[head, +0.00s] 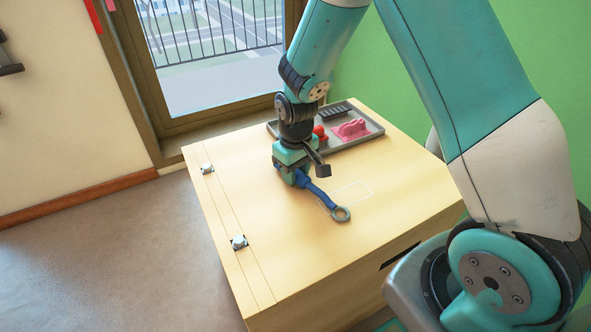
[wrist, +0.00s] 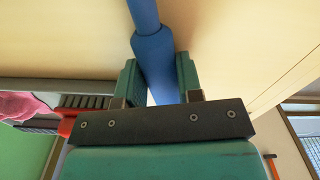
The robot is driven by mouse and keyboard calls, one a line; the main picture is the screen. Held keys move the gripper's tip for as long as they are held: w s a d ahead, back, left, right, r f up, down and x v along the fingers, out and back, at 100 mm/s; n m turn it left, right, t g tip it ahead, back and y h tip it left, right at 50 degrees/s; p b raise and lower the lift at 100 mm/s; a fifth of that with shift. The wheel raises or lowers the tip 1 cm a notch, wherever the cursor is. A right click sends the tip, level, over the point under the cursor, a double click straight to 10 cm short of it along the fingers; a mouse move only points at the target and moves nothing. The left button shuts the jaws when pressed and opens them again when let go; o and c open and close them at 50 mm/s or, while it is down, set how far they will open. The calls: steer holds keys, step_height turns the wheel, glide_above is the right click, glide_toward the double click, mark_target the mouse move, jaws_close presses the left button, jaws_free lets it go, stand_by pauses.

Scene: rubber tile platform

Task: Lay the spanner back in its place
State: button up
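The spanner (head: 317,192) has a blue handle and a grey ring end, which points to the lower right in the head view. In the wrist view the handle (wrist: 153,50) lies between the two teal fingers (wrist: 160,82), with no clear gap on either side. The spanner's other end is hidden by the gripper. A thin white outline (head: 369,192) is marked on the table beside the spanner; the ring end lies near its lower corner. I cannot tell the spanner's height above the table.
The wooden table (head: 237,193) has metal fittings along its left edge. A grey tray (head: 372,135) at the back holds a pink thing (head: 351,129), a black ribbed thing (head: 338,112) and something red (head: 320,131). The table's right and front parts are clear.

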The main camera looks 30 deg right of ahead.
steer(key=o, duration=0.5)
step_height(320, 180, up, 17)
steer(key=p, duration=0.4)
steer(key=shift+s+r, duration=0.15)
steer(key=shift+r, duration=0.05)
steer(key=s+a+r+n+y, duration=0.1)
steer(key=s+a+r, duration=0.25)
steer(key=s, duration=0.45)
steer(key=s+a+r+n+y, duration=0.2)
steer(key=s+a+r, duration=0.15)
steer(key=s, duration=0.45)
steer(key=s+a+r+n+y, duration=0.1)
steer(key=s+a+r, duration=0.25)
steer(key=s, duration=0.35)
step_height(320, 180, up, 18)
steer(key=p, duration=1.9)
steer(key=shift+w+a+f, duration=0.15)
steer(key=shift+a, duration=0.1)
